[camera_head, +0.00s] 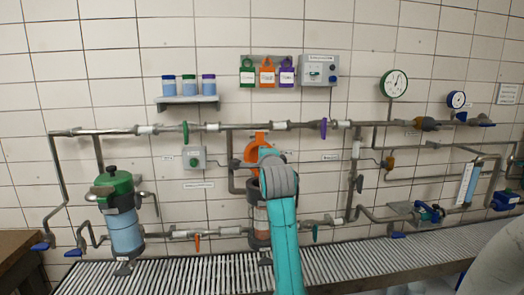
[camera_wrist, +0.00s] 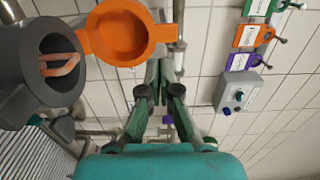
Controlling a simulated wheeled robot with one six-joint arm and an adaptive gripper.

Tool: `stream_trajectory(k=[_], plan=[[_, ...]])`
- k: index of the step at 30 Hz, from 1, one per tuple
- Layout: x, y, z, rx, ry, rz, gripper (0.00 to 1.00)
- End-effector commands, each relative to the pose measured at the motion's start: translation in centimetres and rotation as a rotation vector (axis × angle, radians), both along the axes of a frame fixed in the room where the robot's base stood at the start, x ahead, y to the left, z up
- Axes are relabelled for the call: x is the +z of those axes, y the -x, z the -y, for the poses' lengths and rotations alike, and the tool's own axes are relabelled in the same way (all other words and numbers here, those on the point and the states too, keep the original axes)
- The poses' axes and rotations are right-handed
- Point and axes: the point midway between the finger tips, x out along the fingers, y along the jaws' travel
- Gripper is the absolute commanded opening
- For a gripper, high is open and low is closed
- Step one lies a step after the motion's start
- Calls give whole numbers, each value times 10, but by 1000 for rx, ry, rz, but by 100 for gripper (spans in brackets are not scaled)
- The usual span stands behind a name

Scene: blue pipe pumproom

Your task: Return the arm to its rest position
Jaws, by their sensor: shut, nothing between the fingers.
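My arm (camera_head: 284,245), teal with a grey joint, rises in front of the middle filter housing in the head view and covers part of it. My gripper (camera_wrist: 158,80) shows in the wrist view with its green fingers together and nothing between them. In the head view the gripper is mostly hidden behind my own arm. The grey housing (camera_wrist: 30,85) stands open at the left of the wrist view, with a pinkish-orange curved piece (camera_wrist: 65,62) inside. Its orange lid (camera_wrist: 122,32) is swung open beside it, apart from the fingers; the lid also shows in the head view (camera_head: 252,152).
Pipes with valves run along the tiled wall. A green-lidded vessel (camera_head: 122,220) stands left. A shelf (camera_head: 188,101) holds three jars. Tags (camera_head: 266,75) hang beside a grey control box (camera_head: 320,70). Gauges (camera_head: 394,83) are at right. A ribbed grating (camera_head: 185,276) lies below.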

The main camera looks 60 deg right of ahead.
Motion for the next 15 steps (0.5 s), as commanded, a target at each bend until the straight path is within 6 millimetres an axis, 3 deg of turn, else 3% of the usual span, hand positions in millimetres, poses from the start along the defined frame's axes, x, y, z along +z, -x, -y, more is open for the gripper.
stream_trajectory(k=[6, 15], plan=[[2, 17, -19, 0, 1, -1, 0], [3, 21, -24, -1, 0, -1, 0]])
